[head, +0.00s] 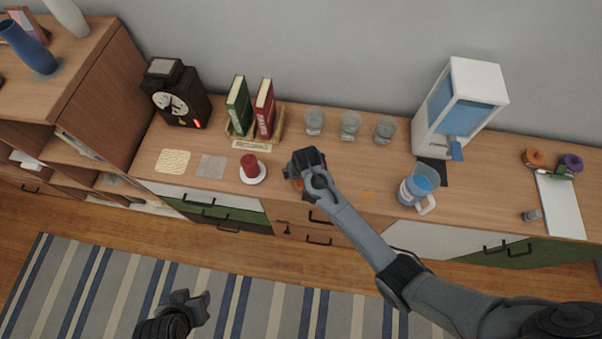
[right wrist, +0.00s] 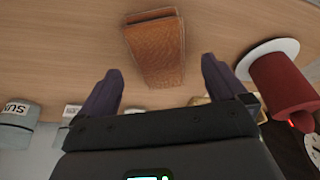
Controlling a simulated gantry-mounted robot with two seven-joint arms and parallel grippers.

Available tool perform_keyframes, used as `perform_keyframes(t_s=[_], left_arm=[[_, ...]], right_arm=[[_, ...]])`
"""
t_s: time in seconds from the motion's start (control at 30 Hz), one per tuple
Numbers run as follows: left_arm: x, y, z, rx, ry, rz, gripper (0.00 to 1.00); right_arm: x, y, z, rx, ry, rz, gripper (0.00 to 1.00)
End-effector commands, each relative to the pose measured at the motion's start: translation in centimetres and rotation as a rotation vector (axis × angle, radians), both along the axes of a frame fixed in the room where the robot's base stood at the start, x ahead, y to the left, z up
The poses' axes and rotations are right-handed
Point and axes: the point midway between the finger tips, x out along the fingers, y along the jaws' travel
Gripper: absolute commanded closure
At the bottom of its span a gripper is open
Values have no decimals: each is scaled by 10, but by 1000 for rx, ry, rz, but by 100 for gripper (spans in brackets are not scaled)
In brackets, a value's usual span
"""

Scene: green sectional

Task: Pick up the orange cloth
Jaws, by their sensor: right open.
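The orange cloth (right wrist: 155,50) lies folded on the wooden counter in the right wrist view, just beyond and between my right fingertips. In the head view only a bit of orange (head: 297,183) shows beside my right gripper (head: 305,163), which hides most of it. My right gripper also shows in its wrist view (right wrist: 160,66); it is open, with nothing between its fingers and a gap to the cloth. My left gripper (head: 190,304) is low over the striped rug, away from the counter; its jaw state is unclear.
A red candle on a white saucer (head: 252,182) stands left of my right gripper. Several glasses (head: 350,126) and a book stand (head: 251,147) are behind it. A blue-filled pitcher (head: 413,184) stands to the right. The counter between gripper and pitcher is mostly clear.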

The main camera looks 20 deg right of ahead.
Motion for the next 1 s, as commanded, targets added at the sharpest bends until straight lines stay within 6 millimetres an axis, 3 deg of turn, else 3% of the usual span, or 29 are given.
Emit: perform_keyframes(t_s=[0.2,0.5,0.9,1.0], left_arm=[[0,0,-2,0,0,0,57],[0,2,-2,9,1,-5,57],[0,3,-3,14,1,-9,57],[0,3,-3,12,1,-8,57]], right_arm=[[7,-1,-21,1,1,0,1],[8,-1,-24,1,0,0,1],[8,-1,-24,1,0,1,61],[8,-1,-24,1,0,1,66]])
